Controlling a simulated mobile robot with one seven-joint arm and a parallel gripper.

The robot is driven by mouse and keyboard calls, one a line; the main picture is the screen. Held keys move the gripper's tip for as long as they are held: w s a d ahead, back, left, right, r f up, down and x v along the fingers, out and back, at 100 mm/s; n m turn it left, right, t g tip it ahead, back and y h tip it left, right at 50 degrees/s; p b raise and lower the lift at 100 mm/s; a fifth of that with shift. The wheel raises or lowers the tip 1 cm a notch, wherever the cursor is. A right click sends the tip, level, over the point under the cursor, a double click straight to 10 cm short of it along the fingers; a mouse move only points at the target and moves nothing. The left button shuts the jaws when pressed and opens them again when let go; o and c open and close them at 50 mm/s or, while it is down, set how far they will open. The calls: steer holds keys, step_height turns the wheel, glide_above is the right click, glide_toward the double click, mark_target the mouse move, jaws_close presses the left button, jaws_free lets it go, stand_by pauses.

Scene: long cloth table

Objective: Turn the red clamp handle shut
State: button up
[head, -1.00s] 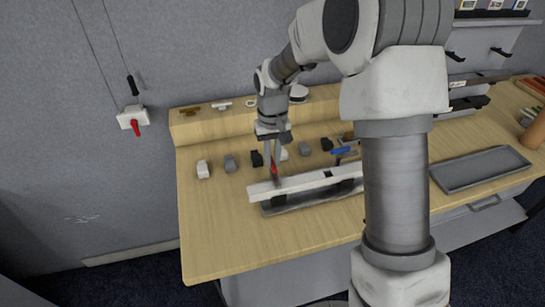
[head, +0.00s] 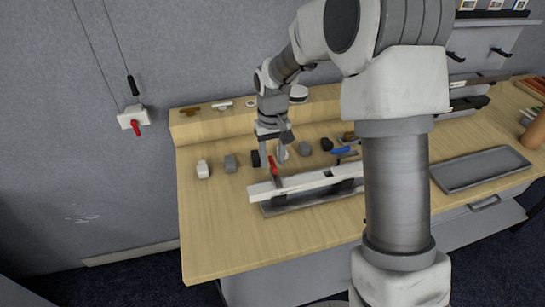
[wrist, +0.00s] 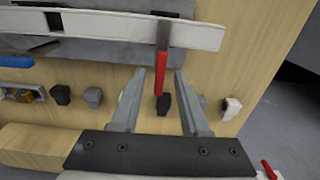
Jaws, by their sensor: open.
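The red clamp handle (head: 273,167) sits at the left part of a long white rail (head: 305,181) on the wooden table. In the wrist view the handle (wrist: 162,60) crosses the rail (wrist: 110,27), and its free end points toward my gripper (wrist: 160,82). My gripper (head: 273,161) is open and pointing down, with one finger on each side of the handle's free end. In the wrist view gaps show between the handle and both fingers. The clamp's lower part is hidden behind the rail.
Several small dark, grey and white blocks, including a white one (head: 203,169), stand in a row behind the rail. A blue-handled tool (head: 343,151) lies to the right. A grey tray (head: 480,170) is at the far right. A white wall box (head: 133,117) has another red lever.

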mark_target(272, 162)
step_height(272, 162, up, 18)
steer(key=shift+f+p, duration=0.25)
steer(key=shift+p, duration=0.2)
